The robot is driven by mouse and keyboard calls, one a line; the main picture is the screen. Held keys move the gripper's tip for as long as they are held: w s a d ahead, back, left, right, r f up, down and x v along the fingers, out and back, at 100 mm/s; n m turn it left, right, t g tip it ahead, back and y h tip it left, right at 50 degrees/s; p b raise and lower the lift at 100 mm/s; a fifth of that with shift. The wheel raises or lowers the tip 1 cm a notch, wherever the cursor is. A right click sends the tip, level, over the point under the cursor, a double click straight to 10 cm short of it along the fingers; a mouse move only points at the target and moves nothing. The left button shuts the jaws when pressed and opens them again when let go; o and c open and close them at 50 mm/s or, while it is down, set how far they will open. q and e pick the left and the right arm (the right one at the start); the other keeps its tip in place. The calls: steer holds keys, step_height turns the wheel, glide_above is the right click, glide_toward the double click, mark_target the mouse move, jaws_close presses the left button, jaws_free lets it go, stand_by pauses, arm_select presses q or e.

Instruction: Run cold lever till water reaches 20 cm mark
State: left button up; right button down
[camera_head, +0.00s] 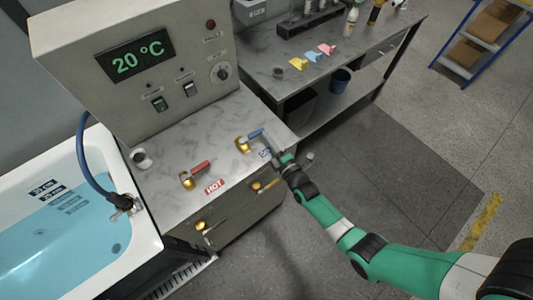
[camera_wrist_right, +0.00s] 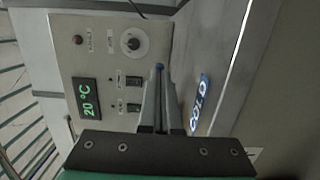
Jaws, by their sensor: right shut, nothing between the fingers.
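The blue cold lever (camera_head: 255,133) stands on a brass base on the grey counter, beside a COLD label (camera_head: 265,153). My right gripper (camera_head: 277,150) is shut and empty, close to the lever's outer end; I cannot tell whether they touch. In the right wrist view the shut fingers (camera_wrist_right: 162,90) point at the lever's small blue tip (camera_wrist_right: 159,66), with the COLD label (camera_wrist_right: 200,104) beside them. The white tub (camera_head: 146,231) holds blue water (camera_head: 60,245). Its surface lies near the 20 cm mark (camera_head: 51,196), with lower marks under water. My left gripper is out of view.
The red hot lever (camera_head: 201,166) stands left of the cold one, by a HOT label. A control box (camera_head: 140,70) reading 20 °C rises behind the levers. A blue hose (camera_head: 86,165) runs to the tub. A side bench (camera_head: 330,65) holds small items.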

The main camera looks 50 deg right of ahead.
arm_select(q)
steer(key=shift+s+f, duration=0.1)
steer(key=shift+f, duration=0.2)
arm_select(e)
steer(key=shift+w+d, duration=0.25)
steer(key=shift+d, duration=0.05)
stand_by(0.3)
steer(key=shift+s, duration=0.1)
steer(key=p+v, duration=0.1)
steer(key=v, duration=0.1)
steer(key=shift+s+r, duration=0.15)
steer(key=shift+s, duration=0.25)
steer(key=s, duration=0.3)
steer(key=shift+s+d+f, duration=0.15)
steer(key=shift+d+f, duration=0.2)
steer(key=shift+d, duration=0.05)
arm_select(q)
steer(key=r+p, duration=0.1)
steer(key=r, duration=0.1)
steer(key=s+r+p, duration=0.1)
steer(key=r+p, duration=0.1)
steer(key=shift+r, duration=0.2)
arm_select(e)
steer(key=s+d, duration=0.4)
steer(key=s, duration=0.2)
steer(key=shift+d, duration=0.3)
